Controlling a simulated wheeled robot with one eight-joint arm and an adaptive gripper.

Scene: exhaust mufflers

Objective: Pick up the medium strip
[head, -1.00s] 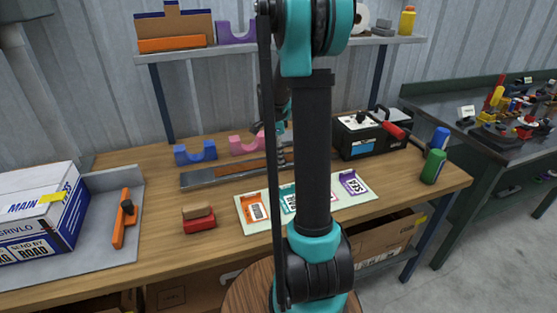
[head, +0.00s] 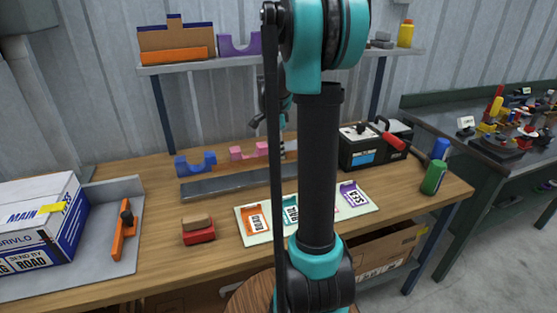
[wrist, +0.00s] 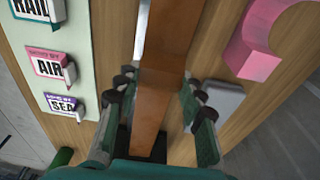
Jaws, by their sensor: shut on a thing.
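A long strip with an orange-brown face and a silvery edge (wrist: 168,35) runs down the middle of the wrist view. My gripper (wrist: 157,85) is shut on this strip, with a finger on each side of it. The strip appears held above the wooden table. In the head view my arm hides most of the gripper and the strip. A grey metal bar (head: 240,187) lies on the table, with no brown strip on its visible part. I cannot tell the strip's full length.
Blue (head: 195,164) and pink (head: 248,151) cradles stand behind the bar. A board with tags (head: 257,236) lies in front.

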